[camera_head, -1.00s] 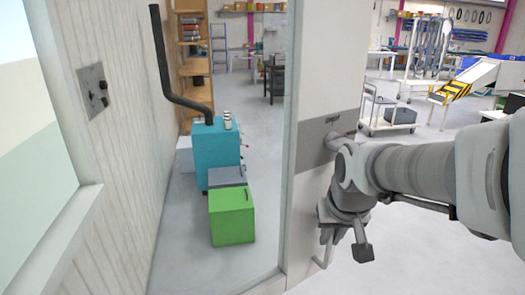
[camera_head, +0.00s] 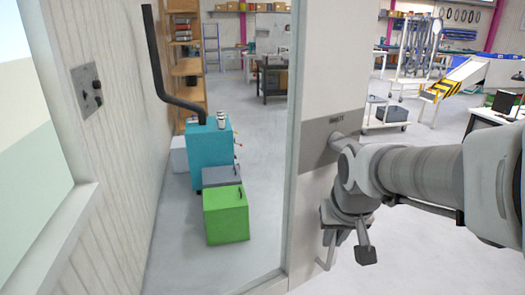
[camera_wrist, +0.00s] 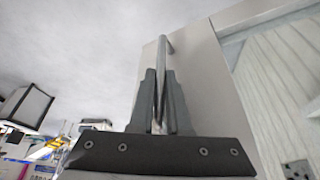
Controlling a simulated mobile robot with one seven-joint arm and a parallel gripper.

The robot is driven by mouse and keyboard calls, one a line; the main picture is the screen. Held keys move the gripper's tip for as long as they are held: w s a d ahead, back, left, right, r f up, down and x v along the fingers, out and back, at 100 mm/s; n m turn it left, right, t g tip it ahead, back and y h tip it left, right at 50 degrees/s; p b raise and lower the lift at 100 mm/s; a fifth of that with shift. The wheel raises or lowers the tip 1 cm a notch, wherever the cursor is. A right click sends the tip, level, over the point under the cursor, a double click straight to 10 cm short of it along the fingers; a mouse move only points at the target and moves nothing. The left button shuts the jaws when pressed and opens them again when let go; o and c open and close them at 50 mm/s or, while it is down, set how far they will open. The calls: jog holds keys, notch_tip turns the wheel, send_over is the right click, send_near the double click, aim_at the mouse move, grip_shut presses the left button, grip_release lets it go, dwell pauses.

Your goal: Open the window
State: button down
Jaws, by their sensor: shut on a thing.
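The window is a tall panel with a pale frame (camera_head: 335,60) and a large clear pane beside it, upright in the middle of the head view. A thin bar handle (camera_head: 324,262) stands off the lower part of its frame. My gripper (camera_head: 328,240) is at this handle, partly hidden by my wrist. In the wrist view, the two dark fingers of my gripper (camera_wrist: 161,100) are closed around the handle (camera_wrist: 162,55). The bar runs up between them to its mount on the panel (camera_wrist: 200,75). The exact finger contact is hard to see.
A wooden wall (camera_head: 105,150) with a switch plate (camera_head: 87,90) stands left. Through the pane show a teal cabinet (camera_head: 205,155) and a green box (camera_head: 226,215) on the floor. A white cart (camera_head: 385,118) and a desk (camera_head: 490,118) stand farther right.

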jog(key=c, duration=0.9)
grip_release()
jog(key=shift+r, duration=0.1)
jog(key=p+v, duration=0.1)
jog(key=v, duration=1.6)
jog(key=shift+s+p, duration=0.1)
jog(key=shift+p, duration=0.25)
jog(key=shift+n+t, duration=0.5)
jog(key=shift+t, duration=0.1)
jog(key=s+f, duration=0.2)
jog(key=f, duration=0.1)
jog(key=s+a+f, duration=0.1)
jog(key=s+f, duration=0.1)
jog(key=f, duration=0.1)
jog(key=s+f, duration=0.2)
jog(key=f, duration=0.2)
jog(key=shift+a+f, duration=0.15)
jog(key=shift+a, duration=0.25)
